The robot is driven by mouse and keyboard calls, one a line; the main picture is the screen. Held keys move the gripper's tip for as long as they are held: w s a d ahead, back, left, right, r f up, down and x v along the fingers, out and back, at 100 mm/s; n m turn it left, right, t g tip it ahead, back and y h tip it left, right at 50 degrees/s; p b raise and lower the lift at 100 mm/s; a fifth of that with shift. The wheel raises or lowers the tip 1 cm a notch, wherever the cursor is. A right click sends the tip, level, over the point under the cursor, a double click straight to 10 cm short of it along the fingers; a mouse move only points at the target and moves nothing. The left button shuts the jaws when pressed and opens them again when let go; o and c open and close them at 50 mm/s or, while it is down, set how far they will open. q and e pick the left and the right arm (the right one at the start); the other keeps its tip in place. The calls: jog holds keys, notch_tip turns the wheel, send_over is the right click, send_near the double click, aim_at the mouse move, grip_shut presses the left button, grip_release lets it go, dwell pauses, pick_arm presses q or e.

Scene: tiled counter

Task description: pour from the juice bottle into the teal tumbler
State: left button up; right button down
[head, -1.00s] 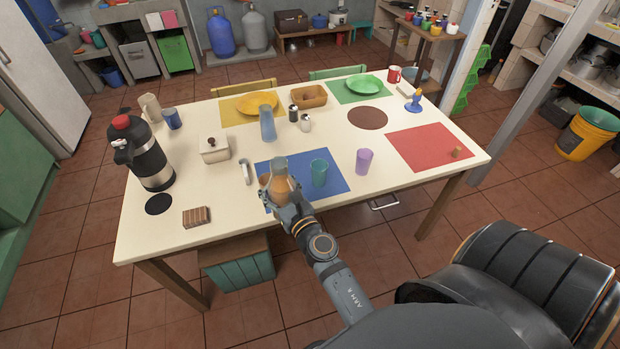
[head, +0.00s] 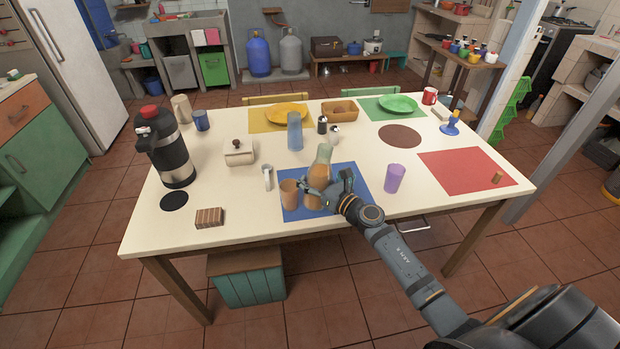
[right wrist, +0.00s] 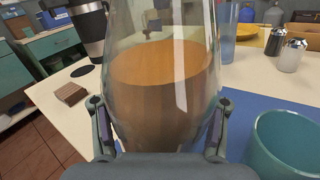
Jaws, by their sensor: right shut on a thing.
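The juice bottle (head: 323,165) is clear glass with orange-brown juice in its lower part. My right gripper (head: 334,192) is shut on it over the blue placemat. The bottle leans a little, its top to the right in the head view. In the right wrist view the bottle (right wrist: 160,85) fills the middle between the fingers, and its juice surface slants. The teal tumbler (right wrist: 287,145) stands close to the right of the bottle there. My left gripper is not in view.
A terracotta cup (head: 290,194) stands just left of the bottle on the blue placemat (head: 350,177). A purple cup (head: 394,178) stands to the right, a tall blue glass (head: 294,131) behind. A black flask (head: 164,148) is far left.

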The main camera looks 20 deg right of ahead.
aim_at(308, 175)
notch_tip(308, 175, up, 7)
jog(key=m+p, duration=0.2)
jog(key=p, duration=0.1)
jog(key=m+p, duration=0.3)
jog(key=p, duration=0.1)
jog(key=shift+d+r+m+t, duration=0.2)
jog(key=shift+m+t, duration=0.1)
jog(key=shift+t, duration=0.1)
jog(key=shift+a+f+m, duration=0.25)
jog(key=shift+a+m, duration=0.1)
jog(key=shift+m, duration=0.25)
jog(key=shift+s+a+f+m, duration=0.1)
jog(key=shift+a+m, duration=0.25)
jog(key=shift+m, duration=0.15)
jog(key=f+m+b, duration=0.1)
jog(key=a+f+m+b, duration=0.1)
jog(key=m, duration=0.1)
jog(key=shift+s+a+f+t+h, duration=0.1)
jog(key=shift+a+f+t+h, duration=0.1)
jog(key=shift+f+t+h, duration=0.15)
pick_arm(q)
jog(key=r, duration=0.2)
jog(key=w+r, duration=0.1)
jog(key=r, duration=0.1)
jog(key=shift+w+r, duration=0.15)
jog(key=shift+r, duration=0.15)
pick_arm(e)
jog(key=shift+a+m+h, duration=0.15)
jog(key=shift+m+h, duration=0.1)
jog(key=shift+m, duration=0.55)
